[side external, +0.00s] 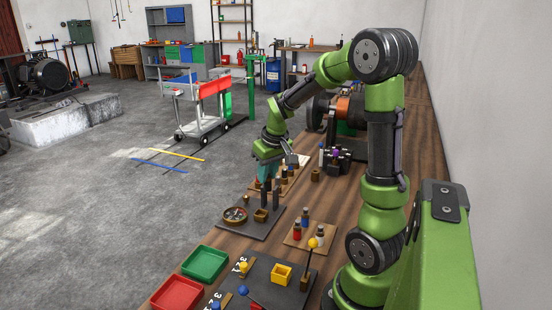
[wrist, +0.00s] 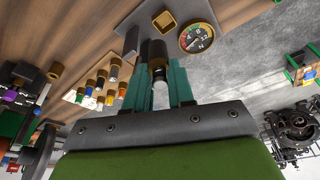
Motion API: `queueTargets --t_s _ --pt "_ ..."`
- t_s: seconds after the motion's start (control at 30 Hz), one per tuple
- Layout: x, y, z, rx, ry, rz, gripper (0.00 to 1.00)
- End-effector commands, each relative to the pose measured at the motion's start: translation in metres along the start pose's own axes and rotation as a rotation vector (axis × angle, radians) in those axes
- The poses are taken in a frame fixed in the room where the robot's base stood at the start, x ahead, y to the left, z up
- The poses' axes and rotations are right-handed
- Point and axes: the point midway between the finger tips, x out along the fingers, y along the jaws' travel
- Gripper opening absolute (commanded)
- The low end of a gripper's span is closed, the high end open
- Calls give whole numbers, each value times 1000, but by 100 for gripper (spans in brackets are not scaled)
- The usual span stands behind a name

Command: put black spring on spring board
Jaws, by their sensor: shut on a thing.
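My gripper (side external: 268,172) has teal fingers pointing down. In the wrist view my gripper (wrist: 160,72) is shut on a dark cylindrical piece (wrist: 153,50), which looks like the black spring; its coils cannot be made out. A grey board (side external: 249,226), probably the spring board, lies below and in front of the fingers. It also shows in the wrist view (wrist: 142,14). A dark post (wrist: 130,42) stands beside the held piece. I cannot tell whether the held piece touches the board.
The board carries a round dial (wrist: 196,38) and a square brown holder (wrist: 165,20). A tan board with several coloured pieces (wrist: 98,84) lies close by. A black holder (side external: 336,160) stands behind. Red (side external: 176,294) and green (side external: 204,264) trays are nearer the camera.

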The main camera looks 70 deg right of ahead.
Motion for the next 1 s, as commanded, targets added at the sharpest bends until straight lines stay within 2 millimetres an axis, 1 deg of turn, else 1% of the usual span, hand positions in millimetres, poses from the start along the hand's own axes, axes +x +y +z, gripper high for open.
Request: queueTargets --t_s 0.2,0.37,0.57,0.7,0.8,0.9,1.0 --pt "-6 16 31 324 0 92 0" --pt "-10 27 53 603 0 171 0" --pt "-15 41 80 1008 0 283 0" --pt "-19 50 100 1324 -1 372 0" --pt "-21 55 111 1530 -1 430 0" --pt "-22 58 118 1690 0 473 0" --pt "-22 59 121 1796 0 502 0"
